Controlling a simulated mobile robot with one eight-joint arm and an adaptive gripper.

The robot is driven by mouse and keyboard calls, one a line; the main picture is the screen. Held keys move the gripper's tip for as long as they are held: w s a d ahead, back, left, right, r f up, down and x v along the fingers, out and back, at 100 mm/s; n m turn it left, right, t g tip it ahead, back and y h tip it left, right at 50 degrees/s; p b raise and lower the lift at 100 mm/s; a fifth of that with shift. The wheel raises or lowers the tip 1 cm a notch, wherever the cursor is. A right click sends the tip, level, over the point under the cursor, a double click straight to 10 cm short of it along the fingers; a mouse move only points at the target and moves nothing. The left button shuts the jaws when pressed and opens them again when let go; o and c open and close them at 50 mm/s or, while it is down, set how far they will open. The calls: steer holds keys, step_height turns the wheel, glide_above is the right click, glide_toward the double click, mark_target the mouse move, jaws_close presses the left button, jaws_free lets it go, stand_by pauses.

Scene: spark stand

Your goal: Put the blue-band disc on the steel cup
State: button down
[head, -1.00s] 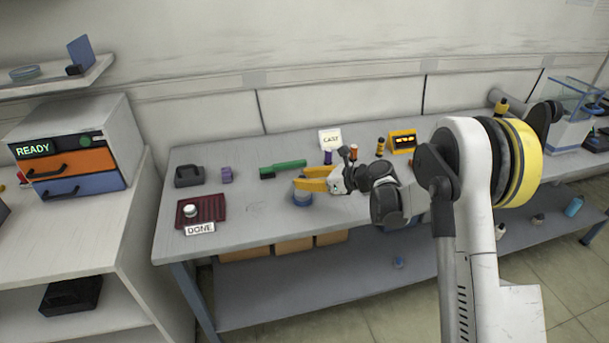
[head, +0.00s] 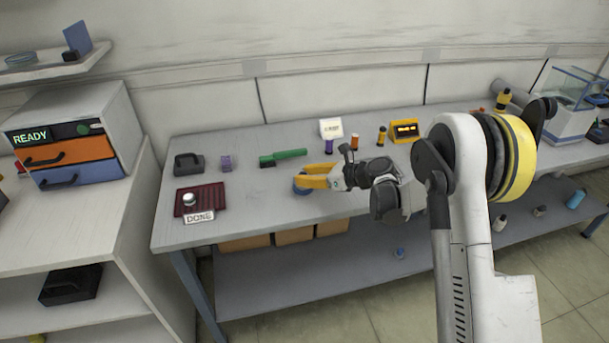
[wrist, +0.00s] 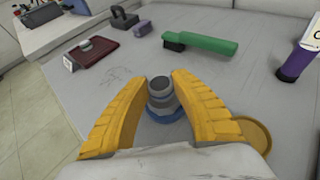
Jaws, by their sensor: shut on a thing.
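The blue-band disc (wrist: 162,112) is a round piece with a blue lower band and a stepped grey knob on top. It is between the yellow fingers of my gripper (wrist: 160,85), which are shut on it. In the head view its blue edge (head: 301,191) shows beneath my gripper (head: 303,182), at or close above the bench top; I cannot tell whether it touches. A small silver round piece, which looks like the steel cup (head: 189,199), stands on the dark red ribbed tray (head: 213,196) by the DONE sign. It also shows in the wrist view (wrist: 85,45).
A green-handled brush (head: 285,157), purple block (head: 226,163) and dark grey handled block (head: 188,164) lie behind. A gold disc (wrist: 254,134) lies right of my gripper. Several small bottles stand near the CAST sign (head: 331,128). Bench between disc and tray is clear.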

steer(key=shift+f, duration=0.4)
steer(key=c, duration=1.1)
jaws_free()
steer(key=shift+o, duration=0.2)
steer(key=shift+d, duration=0.1)
